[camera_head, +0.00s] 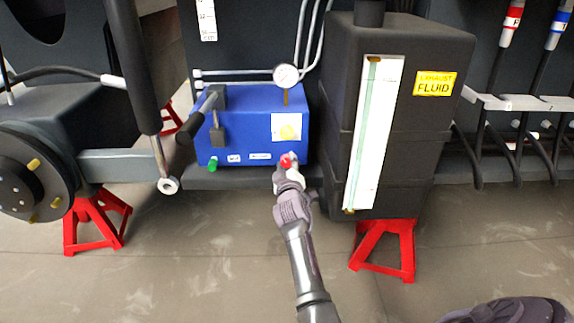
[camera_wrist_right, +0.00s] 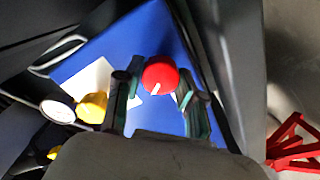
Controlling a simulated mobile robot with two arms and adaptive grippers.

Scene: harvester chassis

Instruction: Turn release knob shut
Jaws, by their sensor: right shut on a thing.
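The release knob is red with a white pointer line and sits low on the front right of the blue pump box (camera_head: 245,115). In the head view the knob (camera_head: 287,159) shows just above my right gripper (camera_head: 286,168), which reaches it from below and in front. In the right wrist view the red knob (camera_wrist_right: 160,74) lies between the two fingers of my right gripper (camera_wrist_right: 159,86), which is shut on it. The white line on the knob points toward the lower left there. My left gripper is not in view.
A green knob (camera_head: 212,165) is at the box's lower left, below a lever handle (camera_head: 200,115). A gauge (camera_head: 286,76) stands above the box. The black fluid tank (camera_head: 340,110) is close on the right. Red stands (camera_head: 385,250) hold the chassis. The floor in front is clear.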

